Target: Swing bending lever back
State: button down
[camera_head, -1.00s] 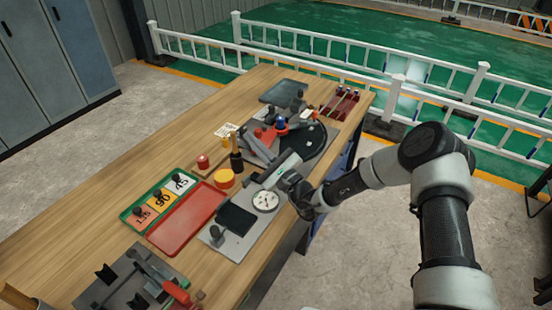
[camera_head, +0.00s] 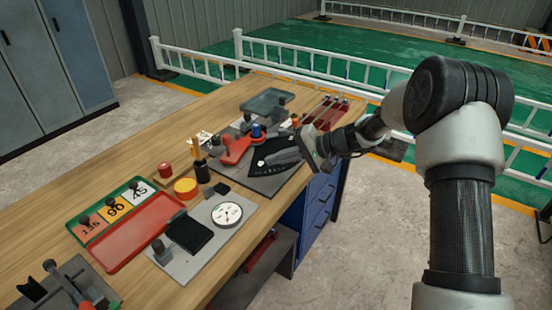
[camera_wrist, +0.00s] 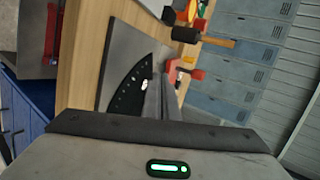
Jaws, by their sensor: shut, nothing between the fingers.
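The bender stands at the far part of the workbench, with a black, hole-dotted quadrant plate (camera_head: 268,148) on a grey base plate (camera_head: 270,184), red parts (camera_head: 236,149) and a blue-topped post (camera_head: 256,131). Which part is the bending lever is hard to tell. My gripper (camera_head: 266,160) reaches in from the right, its grey fingers together and empty, over the quadrant plate. In the wrist view the shut fingers (camera_wrist: 161,80) point past the quadrant plate (camera_wrist: 128,92), with their tips close to red parts (camera_wrist: 182,77). Contact cannot be told.
Nearer on the workbench lie a red tray (camera_head: 133,236), a green tray with numbered cards (camera_head: 83,232), a white round dial (camera_head: 227,214), a yellow disc (camera_head: 185,186) and a black-and-wooden tool (camera_head: 202,172). A rack with red parts (camera_head: 326,114) stands behind. White railings run beyond.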

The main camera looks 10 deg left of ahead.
jog(key=x, duration=0.6)
jog(key=a, duration=0.3)
jog(key=shift+w+a+f, duration=0.15)
jog(key=shift+w+a, duration=0.05)
jog(key=shift+a, duration=0.05)
jog(key=shift+w+a, duration=0.1)
jog(key=shift+a, duration=0.35)
